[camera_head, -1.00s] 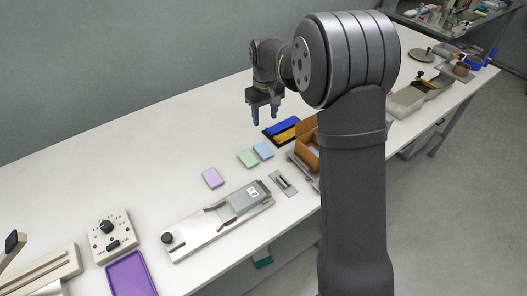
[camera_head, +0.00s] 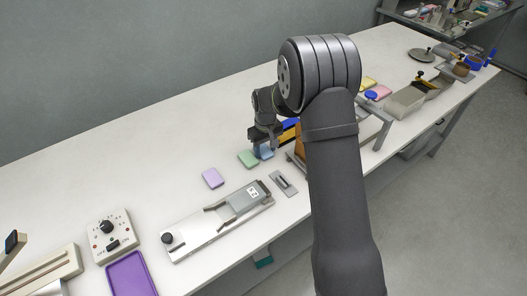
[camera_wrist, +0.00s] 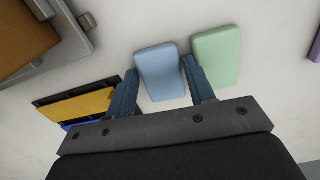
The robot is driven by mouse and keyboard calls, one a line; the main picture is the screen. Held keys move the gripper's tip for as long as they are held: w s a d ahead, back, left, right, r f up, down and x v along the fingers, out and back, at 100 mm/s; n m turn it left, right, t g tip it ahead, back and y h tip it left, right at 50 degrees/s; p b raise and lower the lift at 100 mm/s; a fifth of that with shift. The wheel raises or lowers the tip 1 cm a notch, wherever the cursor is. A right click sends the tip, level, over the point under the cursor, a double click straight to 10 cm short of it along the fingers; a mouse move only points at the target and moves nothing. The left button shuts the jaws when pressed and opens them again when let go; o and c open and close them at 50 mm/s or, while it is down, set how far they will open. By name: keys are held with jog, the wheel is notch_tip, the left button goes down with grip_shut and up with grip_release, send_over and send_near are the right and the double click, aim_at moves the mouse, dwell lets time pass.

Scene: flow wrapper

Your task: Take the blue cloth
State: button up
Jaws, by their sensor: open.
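The blue cloth (camera_wrist: 160,73) is a small light-blue folded pad lying flat on the white table. In the wrist view it lies between and ahead of the two fingers of my gripper (camera_wrist: 163,88), which is open. In the head view the blue cloth (camera_head: 266,153) is partly hidden behind my gripper (camera_head: 260,149). The right finger is close to the gap between the blue cloth and a green cloth (camera_wrist: 216,56). Whether a finger touches either cloth cannot be told.
The green cloth (camera_head: 248,159) lies just left of the blue one, with a lilac cloth (camera_head: 213,178) further left. A black tray with yellow and blue items (camera_wrist: 82,106) and a brown box (camera_wrist: 25,38) are close by. A metal device (camera_head: 217,222) lies in front.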

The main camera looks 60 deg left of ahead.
jog(key=shift+f, duration=0.15)
jog(key=c, duration=0.6)
